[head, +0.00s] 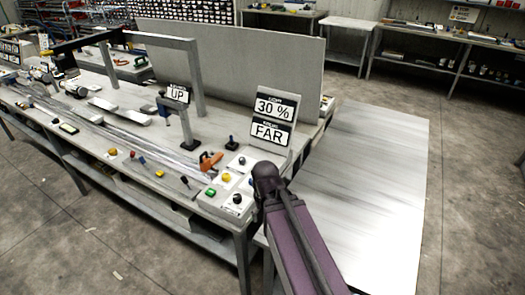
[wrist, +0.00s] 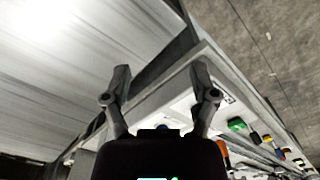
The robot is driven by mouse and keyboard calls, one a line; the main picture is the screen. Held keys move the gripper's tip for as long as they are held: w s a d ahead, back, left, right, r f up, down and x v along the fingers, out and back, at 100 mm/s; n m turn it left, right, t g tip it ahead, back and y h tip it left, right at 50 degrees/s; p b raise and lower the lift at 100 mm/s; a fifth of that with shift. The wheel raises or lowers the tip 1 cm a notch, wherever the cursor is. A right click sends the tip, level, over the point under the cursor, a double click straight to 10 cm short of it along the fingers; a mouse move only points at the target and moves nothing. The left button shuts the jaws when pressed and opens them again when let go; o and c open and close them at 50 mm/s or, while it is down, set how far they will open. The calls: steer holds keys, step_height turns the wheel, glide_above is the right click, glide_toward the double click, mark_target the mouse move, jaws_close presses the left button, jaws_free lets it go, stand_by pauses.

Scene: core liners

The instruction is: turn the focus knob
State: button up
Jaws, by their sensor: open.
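A pale control panel at the bench's near right end carries a black knob (head: 237,198), a yellow knob (head: 226,177) and another dark knob (head: 241,160). I cannot read which one is the focus knob. A sign (head: 272,118) behind them reads "30 %" above and "FAR" below. My arm comes up from the lower right, its dark wrist just right of the panel; the fingers are not clear in the head view. In the wrist view my gripper (wrist: 161,84) is open, its fingers wide apart over the pale bench edge. No knob is clearly between them.
A green button (head: 211,191) sits at the panel's left, and an orange clamp (head: 210,160) stands behind it. A short dark lever (head: 231,142) rises nearby. A tall grey partition (head: 240,62) runs behind the bench. A bare pale surface (head: 365,185) lies to the right.

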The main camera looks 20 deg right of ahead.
steer(key=w+r+m+p, duration=0.4)
steer(key=w+r+p, duration=0.1)
steer(key=w, duration=0.5)
steer(key=w+r+m+p, duration=0.4)
steer(key=w+r+p, duration=0.1)
steer(key=w, duration=0.6)
steer(key=shift+d+r+m, duration=0.15)
steer(key=shift+d+m, duration=0.25)
steer(key=shift+f, duration=0.25)
step_height(320, 180, down, 13)
steer(key=b, duration=1.3)
steer(key=shift+f+b, duration=0.15)
steer(key=shift+b, duration=0.25)
steer(key=shift+c, duration=0.2)
jaws_close()
